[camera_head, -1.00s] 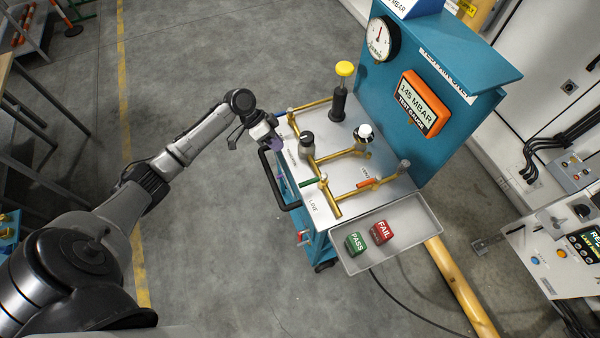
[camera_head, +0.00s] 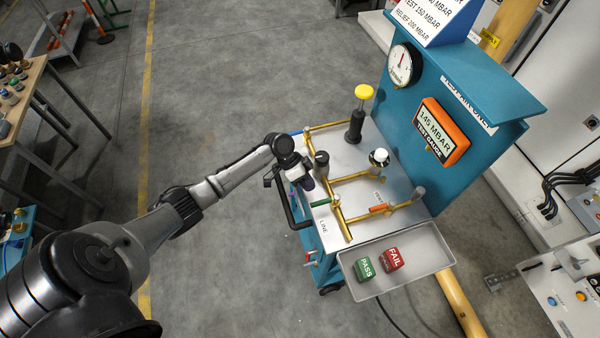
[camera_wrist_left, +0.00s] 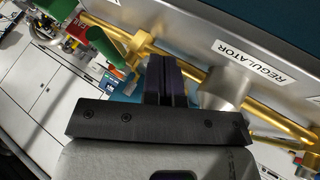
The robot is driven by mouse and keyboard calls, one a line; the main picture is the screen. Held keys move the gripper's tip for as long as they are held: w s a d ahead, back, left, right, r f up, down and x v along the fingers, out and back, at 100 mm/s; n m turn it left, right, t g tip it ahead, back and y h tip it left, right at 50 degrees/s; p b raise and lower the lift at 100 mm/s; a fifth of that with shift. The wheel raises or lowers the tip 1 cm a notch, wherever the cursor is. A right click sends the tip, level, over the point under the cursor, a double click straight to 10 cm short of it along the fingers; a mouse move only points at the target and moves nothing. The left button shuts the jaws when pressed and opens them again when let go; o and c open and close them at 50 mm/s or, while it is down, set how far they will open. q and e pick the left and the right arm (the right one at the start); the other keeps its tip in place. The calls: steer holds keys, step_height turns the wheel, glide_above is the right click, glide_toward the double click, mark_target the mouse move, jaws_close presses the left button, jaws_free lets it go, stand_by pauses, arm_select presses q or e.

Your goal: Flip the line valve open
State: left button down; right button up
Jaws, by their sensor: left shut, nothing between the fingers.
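The line valve's green lever (camera_head: 320,203) sits at the brass pipe (camera_head: 342,222) above the LINE label. It points left from the pipe, across its run. It also shows in the left wrist view (camera_wrist_left: 106,46) at upper left. My left gripper (camera_head: 307,184) is over the left edge of the bench, just behind and left of the lever. In the left wrist view its fingers (camera_wrist_left: 166,78) are shut together and empty, to the right of the green lever and apart from it. My right gripper is not in view.
The regulator (camera_head: 321,164) stands close to my left gripper. An orange vent lever (camera_head: 378,209) is farther right. A grey tray (camera_head: 419,257) holds green PASS and red FAIL blocks. The teal panel carries a gauge (camera_head: 400,64) and a 145 MBAR display (camera_head: 441,131).

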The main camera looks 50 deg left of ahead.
mark_target(324, 201)
arm_select(q)
steer(key=shift+s+d+r+p, duration=0.1)
steer(key=shift+s+d+p, duration=0.1)
steer(key=shift+d, duration=0.35)
steer(key=shift+s+d+r+p, duration=0.1)
steer(key=shift+s+d+p, duration=0.1)
steer(key=shift+d, duration=0.35)
steer(key=shift+s+d+r, duration=0.1)
steer(key=shift+s+d, duration=0.25)
steer(key=shift+d, duration=0.45)
